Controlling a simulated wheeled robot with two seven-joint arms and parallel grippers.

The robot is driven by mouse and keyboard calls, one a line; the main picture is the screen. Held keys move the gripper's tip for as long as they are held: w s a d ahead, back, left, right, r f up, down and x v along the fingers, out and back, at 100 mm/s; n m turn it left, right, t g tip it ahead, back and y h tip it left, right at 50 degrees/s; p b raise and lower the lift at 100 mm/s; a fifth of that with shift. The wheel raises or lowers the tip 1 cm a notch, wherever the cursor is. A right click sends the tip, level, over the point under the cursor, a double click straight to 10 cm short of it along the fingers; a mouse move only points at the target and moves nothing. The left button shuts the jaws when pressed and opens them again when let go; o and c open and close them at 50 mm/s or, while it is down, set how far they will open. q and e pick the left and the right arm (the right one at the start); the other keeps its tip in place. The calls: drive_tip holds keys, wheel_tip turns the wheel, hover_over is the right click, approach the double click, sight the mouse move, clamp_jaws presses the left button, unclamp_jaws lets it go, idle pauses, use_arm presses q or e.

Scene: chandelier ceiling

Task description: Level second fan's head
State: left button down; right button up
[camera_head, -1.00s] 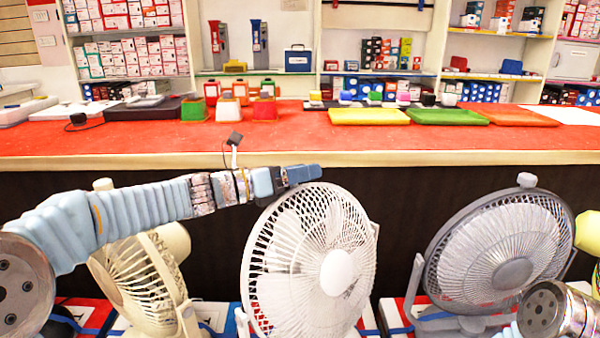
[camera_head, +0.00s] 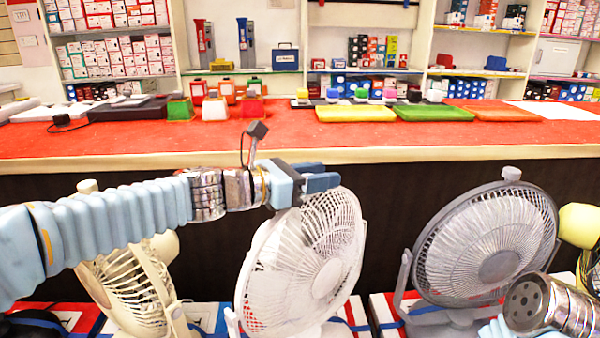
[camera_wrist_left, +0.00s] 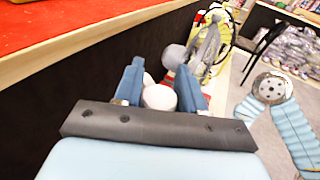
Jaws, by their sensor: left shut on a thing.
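The second fan (camera_head: 325,275) is white and stands in the middle of the row in the head view, its head tilted and turned toward the right. My left gripper (camera_head: 308,183) is at the top of this fan's head. In the left wrist view, the left gripper (camera_wrist_left: 162,90) has its two blue fingers on either side of the fan's white rounded top part (camera_wrist_left: 160,97), shut on it. Most of the fan is hidden below the gripper there. My right gripper is not in view; only part of my right arm shows at lower right in the head view.
A beige fan (camera_head: 140,290) stands left, partly behind my left arm. A grey fan (camera_head: 490,245) stands right; its head also shows in the wrist view (camera_wrist_left: 174,57). Behind is a red-topped counter (camera_head: 300,135) with trays and small items. Boxes lie under the fans.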

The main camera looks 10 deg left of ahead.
use_arm(q)
drive_tip(key=shift+s+d, duration=0.1)
drive_tip(key=shift+d, duration=0.1)
drive_tip(key=c, duration=0.7)
unclamp_jaws()
drive_tip(key=shift+c, duration=0.2)
drive_tip(key=shift+a, duration=0.1)
drive_tip(key=shift+s+a, duration=0.2)
drive_tip(key=shift+a, duration=0.1)
drive_tip(key=p+v, duration=0.1)
drive_tip(key=v, duration=1.2)
